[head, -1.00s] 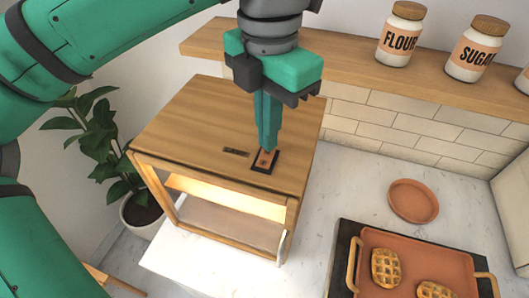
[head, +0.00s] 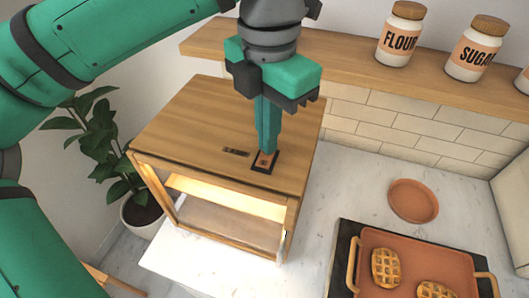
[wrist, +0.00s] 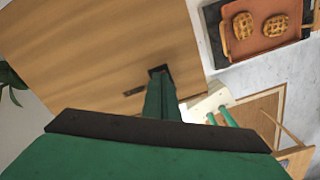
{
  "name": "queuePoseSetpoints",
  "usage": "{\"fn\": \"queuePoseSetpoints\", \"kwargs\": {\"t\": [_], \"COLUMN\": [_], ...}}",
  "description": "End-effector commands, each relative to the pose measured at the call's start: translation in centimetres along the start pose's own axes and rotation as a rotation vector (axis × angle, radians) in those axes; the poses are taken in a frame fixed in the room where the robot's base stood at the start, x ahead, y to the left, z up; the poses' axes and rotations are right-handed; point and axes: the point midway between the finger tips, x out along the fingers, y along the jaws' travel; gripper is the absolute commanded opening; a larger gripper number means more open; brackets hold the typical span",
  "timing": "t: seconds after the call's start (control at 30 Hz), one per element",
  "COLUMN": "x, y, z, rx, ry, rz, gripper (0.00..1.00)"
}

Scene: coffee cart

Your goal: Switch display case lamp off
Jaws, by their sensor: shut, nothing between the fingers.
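The display case (head: 215,130) is a wooden box with a flat top and an open, lit front; warm light shows inside it. A small dark-framed switch with an orange-brown rocker (head: 264,161) sits on the top near the front right. A small dark label (head: 236,153) lies just left of it. My gripper (head: 267,152) is shut and empty, pointing down with its fingertips at the switch; whether they touch it I cannot tell. In the wrist view the fingers (wrist: 161,95) cover most of the switch, and its dark frame (wrist: 158,70) shows beyond them.
A wooden shelf (head: 350,75) with flour and sugar jars runs behind the case. A tray (head: 415,262) with waffles and a round terracotta plate (head: 413,200) are on the counter at right. A potted plant (head: 95,150) stands at left.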

Motion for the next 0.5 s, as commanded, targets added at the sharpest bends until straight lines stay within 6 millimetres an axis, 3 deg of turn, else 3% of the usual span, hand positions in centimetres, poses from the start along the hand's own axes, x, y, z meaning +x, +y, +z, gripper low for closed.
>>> {"fn": "queuePoseSetpoints", "kwargs": {"t": [0.5], "x": [0.4], "y": [0.0], "z": [-0.01], "rx": [0.0], "ry": [0.001], "rz": [0.001], "gripper": [0.0]}}
